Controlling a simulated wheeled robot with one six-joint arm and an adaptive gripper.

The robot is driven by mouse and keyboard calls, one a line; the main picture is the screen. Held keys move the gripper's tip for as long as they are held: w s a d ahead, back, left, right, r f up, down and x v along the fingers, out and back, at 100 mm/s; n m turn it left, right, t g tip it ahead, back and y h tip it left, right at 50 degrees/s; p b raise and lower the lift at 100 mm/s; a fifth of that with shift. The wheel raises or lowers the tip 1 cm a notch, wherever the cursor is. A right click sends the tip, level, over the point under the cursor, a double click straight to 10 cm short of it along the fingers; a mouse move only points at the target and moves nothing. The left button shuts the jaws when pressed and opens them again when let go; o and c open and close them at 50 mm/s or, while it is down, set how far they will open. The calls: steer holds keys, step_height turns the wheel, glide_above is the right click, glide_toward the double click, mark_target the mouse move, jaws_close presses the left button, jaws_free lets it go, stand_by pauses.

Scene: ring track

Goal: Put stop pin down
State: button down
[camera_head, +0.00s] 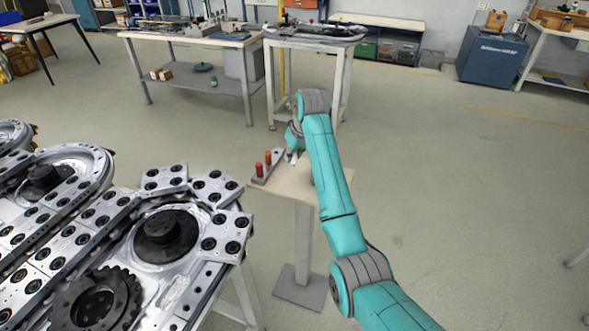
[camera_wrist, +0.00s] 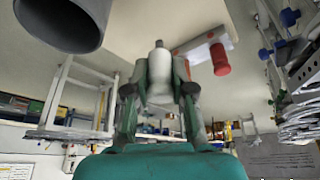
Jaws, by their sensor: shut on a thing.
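My gripper (camera_head: 292,157) is over the small stand, at the end of my teal arm. In the wrist view my gripper (camera_wrist: 160,84) is shut on a pale white-grey pin (camera_wrist: 160,66) with a narrow grey tip, held between the two fingers. In the head view the held pin shows only as a small pale spot. Beside it a pale holder block (camera_head: 267,173) carries two red pins (camera_head: 268,158). In the wrist view the holder (camera_wrist: 207,42) and a red pin (camera_wrist: 221,60) show behind the fingers. I cannot tell whether the held pin touches the stand.
The stand (camera_head: 291,187) has a small wooden top with some bare room in front. The metal ring track (camera_head: 95,225) lies to the left. Workbenches (camera_head: 196,40) stand at the back. The floor to the right is clear.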

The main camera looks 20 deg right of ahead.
steer(key=shift+f, duration=3.1)
steer(key=c, duration=1)
jaws_free()
steer(key=shift+f, duration=0.1)
steer(key=v, duration=1.2)
steer(key=shift+s, duration=0.2)
